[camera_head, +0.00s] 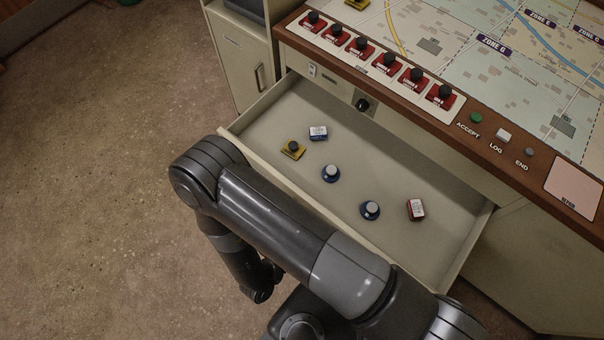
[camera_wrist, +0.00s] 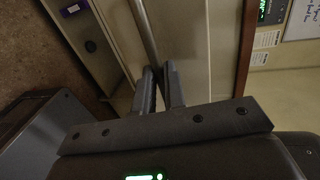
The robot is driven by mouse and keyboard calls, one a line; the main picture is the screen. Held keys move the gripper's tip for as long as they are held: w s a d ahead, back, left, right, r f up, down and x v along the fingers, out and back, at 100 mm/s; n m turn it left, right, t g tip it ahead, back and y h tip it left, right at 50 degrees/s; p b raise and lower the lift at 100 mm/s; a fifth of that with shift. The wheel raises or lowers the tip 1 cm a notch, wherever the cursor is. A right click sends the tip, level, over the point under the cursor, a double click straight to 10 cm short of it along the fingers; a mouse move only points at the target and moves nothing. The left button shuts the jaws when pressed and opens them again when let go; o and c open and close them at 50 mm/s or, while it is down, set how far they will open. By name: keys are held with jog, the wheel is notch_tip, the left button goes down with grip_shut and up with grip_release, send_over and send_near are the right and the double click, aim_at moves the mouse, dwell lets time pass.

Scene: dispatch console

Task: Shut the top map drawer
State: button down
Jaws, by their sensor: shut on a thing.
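The top map drawer (camera_head: 330,135) is pulled well out of the console in the head view. Its pale front edge (camera_head: 262,160) runs from the left down behind my arm. In the drawer lie two blue round knobbed pieces, a yellow piece with a black knob, a small blue-and-white box and a red-and-white box. In the wrist view my gripper (camera_wrist: 160,88) is shut on a long thin pale bar (camera_wrist: 147,35), which looks like the drawer's handle. The exact grip is partly hidden by the fingers. In the head view my arm hides the gripper.
The console top (camera_head: 490,75) holds a map, a row of red pieces with black knobs and several buttons along its brown edge. A cabinet (camera_head: 243,65) with a handle stands left of the drawer. Open floor (camera_head: 100,170) lies at the left.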

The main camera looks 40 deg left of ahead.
send_over(371, 156)
dwell(0.5)
jog(key=c, duration=1.9)
grip_release()
jog(key=o, duration=0.4)
jog(key=v, duration=1.1)
jog(key=shift+w, duration=0.1)
